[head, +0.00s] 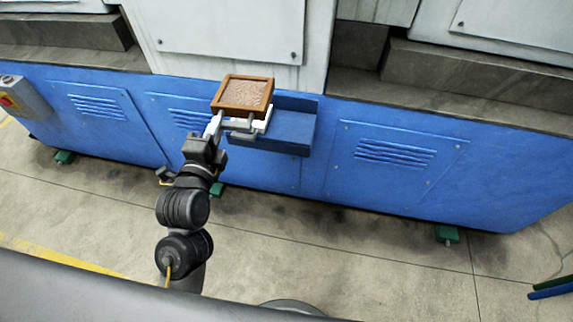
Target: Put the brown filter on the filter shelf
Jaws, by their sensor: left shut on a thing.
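The brown filter (244,94) is a square with a brown wooden-looking frame and a textured, paler middle. My left gripper (238,122) is shut on the filter at its near side and holds it roughly level. The filter shelf (283,131) is a small blue ledge with a raised back, fixed to the front of the blue machine. The filter is over the left part of the shelf. I cannot tell whether it touches the shelf. A light-coloured piece shows under the filter's right edge. My right gripper is not in view.
The blue machine front (400,165) with vented panels runs across the view, with grey-white housings above it. A grey box with a red and yellow control (10,101) is at the far left. Green feet (447,234) stand on the concrete floor, which is mostly clear.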

